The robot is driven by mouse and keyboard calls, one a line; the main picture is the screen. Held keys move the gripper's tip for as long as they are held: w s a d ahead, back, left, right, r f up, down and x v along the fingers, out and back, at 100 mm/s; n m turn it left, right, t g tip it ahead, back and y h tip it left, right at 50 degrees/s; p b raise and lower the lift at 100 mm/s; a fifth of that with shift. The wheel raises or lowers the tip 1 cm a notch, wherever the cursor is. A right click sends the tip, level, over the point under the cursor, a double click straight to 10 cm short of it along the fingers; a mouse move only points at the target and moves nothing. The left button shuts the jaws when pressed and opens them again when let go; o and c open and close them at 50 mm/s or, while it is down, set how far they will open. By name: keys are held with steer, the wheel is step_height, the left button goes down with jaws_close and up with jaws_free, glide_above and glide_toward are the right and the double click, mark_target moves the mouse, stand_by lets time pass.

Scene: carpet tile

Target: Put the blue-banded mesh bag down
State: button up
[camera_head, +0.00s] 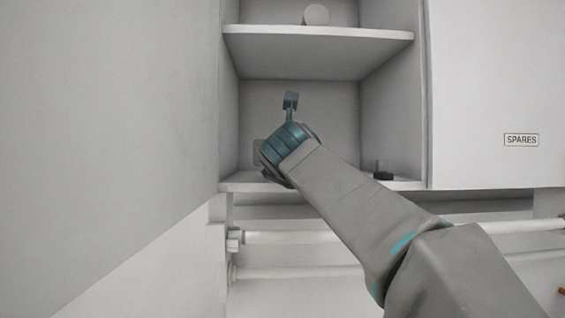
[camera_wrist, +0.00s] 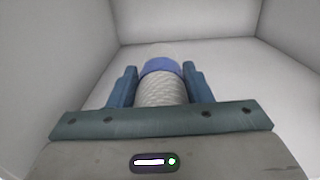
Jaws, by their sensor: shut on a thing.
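The blue-banded mesh bag (camera_wrist: 160,92) sits between the two fingers of my gripper (camera_wrist: 157,84) in the wrist view. It is pale and netted, with a blue band near its far end. My gripper is shut on it, with a finger against each side. In the head view my gripper (camera_head: 272,162) reaches into the lower open compartment of a white shelf unit (camera_head: 316,43), near its left side. My wrist covers most of the bag there. I cannot tell whether the bag touches the compartment floor.
A small dark object (camera_head: 383,174) stands at the right front of the same compartment. A pale round object (camera_head: 316,14) is on the shelf above. A closed white door marked SPARES (camera_head: 521,140) is at right. White pipes (camera_head: 290,237) run below. Compartment walls stand close to my gripper.

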steer(key=shift+f, duration=0.25)
steer(key=o, duration=1.1)
steer(key=shift+c, duration=0.2)
steer(key=shift+r, duration=0.15)
steer(key=shift+s, duration=0.35)
steer(key=s+b, duration=0.3)
steer(key=s, duration=0.8)
steer(key=shift+s, duration=0.15)
